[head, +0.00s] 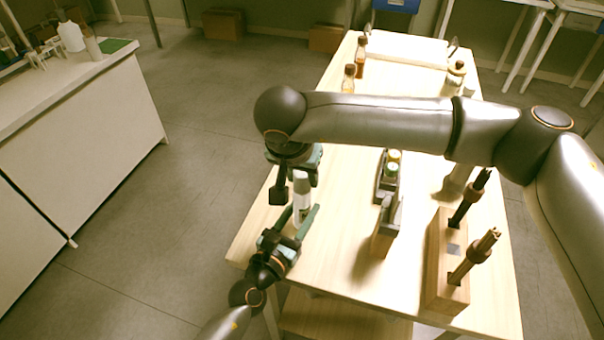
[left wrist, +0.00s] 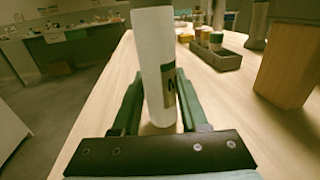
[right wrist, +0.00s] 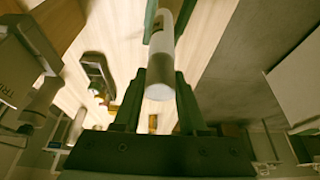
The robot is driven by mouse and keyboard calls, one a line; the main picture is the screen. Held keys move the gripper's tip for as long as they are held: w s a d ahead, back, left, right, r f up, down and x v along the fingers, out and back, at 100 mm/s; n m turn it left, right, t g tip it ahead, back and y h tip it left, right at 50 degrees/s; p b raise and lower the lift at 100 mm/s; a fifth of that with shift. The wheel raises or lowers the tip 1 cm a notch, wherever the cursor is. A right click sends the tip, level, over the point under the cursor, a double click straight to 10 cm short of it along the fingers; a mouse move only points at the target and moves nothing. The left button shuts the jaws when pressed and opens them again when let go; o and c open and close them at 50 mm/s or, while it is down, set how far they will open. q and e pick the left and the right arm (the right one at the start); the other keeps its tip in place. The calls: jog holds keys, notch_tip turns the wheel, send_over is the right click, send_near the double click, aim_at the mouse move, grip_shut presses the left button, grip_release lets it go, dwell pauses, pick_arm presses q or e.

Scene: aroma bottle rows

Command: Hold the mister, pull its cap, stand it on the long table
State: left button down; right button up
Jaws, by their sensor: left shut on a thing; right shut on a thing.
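The mister, a slim white cylinder (head: 303,208) with a dark label, is held roughly upright above the near left part of the long table (head: 340,235). It also shows in the left wrist view (left wrist: 153,60) and in the right wrist view (right wrist: 163,45). My left gripper (head: 305,222) is shut on its body from below. My right gripper (head: 295,187) reaches down from above and is shut on its upper end, the pale cap (right wrist: 159,82). The cap and body look in line; I cannot tell whether there is a gap between them.
A dark tray (head: 378,192) with small bottles sits mid-table beside an upright wooden block (head: 383,240). A wooden rack (head: 438,265) with dark-handled tools stands at right. Amber bottles (head: 348,80) and a white tray (head: 405,50) are at the far end.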

grip_shut()
jog(key=shift+r, duration=0.15)
dwell(0.6)
jog(key=shift+r, duration=1)
jog(key=shift+r, duration=2.05)
pick_arm(q)
jog(key=shift+c, duration=1.8)
grip_release()
jog(key=shift+s, duration=0.1)
